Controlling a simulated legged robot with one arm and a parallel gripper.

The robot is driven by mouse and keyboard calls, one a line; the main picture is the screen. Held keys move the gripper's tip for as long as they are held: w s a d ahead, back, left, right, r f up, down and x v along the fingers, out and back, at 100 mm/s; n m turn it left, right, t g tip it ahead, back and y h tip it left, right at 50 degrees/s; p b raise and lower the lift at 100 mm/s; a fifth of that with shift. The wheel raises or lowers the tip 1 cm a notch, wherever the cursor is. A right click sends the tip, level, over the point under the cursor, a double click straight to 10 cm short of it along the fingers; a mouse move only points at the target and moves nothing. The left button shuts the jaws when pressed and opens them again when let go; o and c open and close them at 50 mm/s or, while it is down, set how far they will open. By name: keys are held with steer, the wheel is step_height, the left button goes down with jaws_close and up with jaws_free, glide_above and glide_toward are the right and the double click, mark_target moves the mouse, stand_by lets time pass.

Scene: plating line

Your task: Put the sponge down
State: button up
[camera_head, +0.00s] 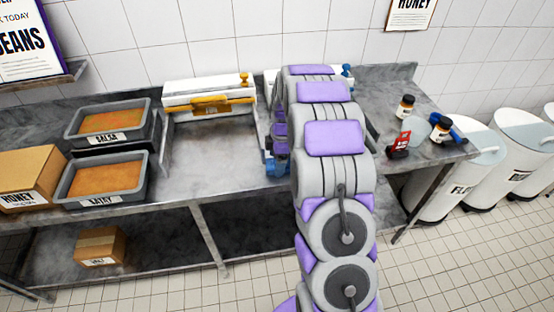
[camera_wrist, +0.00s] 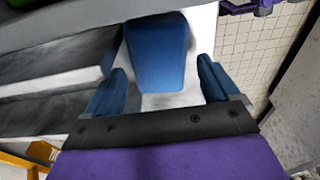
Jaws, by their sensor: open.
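My gripper (camera_wrist: 160,76) shows in the wrist view with its two blue fingers spread apart. A blue block (camera_wrist: 156,45) lies between or just beyond the fingers, over a white surface (camera_wrist: 204,30). Gaps show on both sides of the block, so the fingers do not seem to touch it. I cannot tell for sure whether this block is the sponge or part of the white unit. In the head view my arm covers most of this spot; only blue and purple parts of the gripper (camera_head: 276,165) show beside it, low over the grey counter (camera_head: 220,165).
Trays marked salsa (camera_head: 150,125) and satay (camera_head: 145,175) stand left, beside a honey carton (camera_head: 30,165). A white unit with a yellow handle (camera_head: 210,105) stands at the back. Jars (camera_head: 405,107) and a red-and-black item (camera_head: 400,146) stand right. White bins (camera_head: 435,195) stand beyond the counter's end.

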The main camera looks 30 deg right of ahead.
steer(key=shift+d, duration=0.1)
steer(key=shift+f, duration=0.2)
step_height(320, 180, up, 16)
steer(key=d+p, duration=0.2)
steer(key=p, duration=0.2)
steer(key=s+a+r+m, duration=0.3)
steer(key=s+a+r, duration=0.3)
steer(key=s+a, duration=0.2)
steer(key=s+a+m, duration=0.3)
steer(key=s+m, duration=0.1)
steer(key=s, duration=0.6)
steer(key=s+a+m+g+h, duration=0.1)
steer(key=s+a+m, duration=0.3)
steer(key=s, duration=0.7)
steer(key=s+a+m+g, duration=0.1)
steer(key=s+a+m, duration=0.2)
steer(key=s, duration=0.8)
steer(key=shift+a+f+m, duration=0.2)
steer(key=shift+m, duration=0.2)
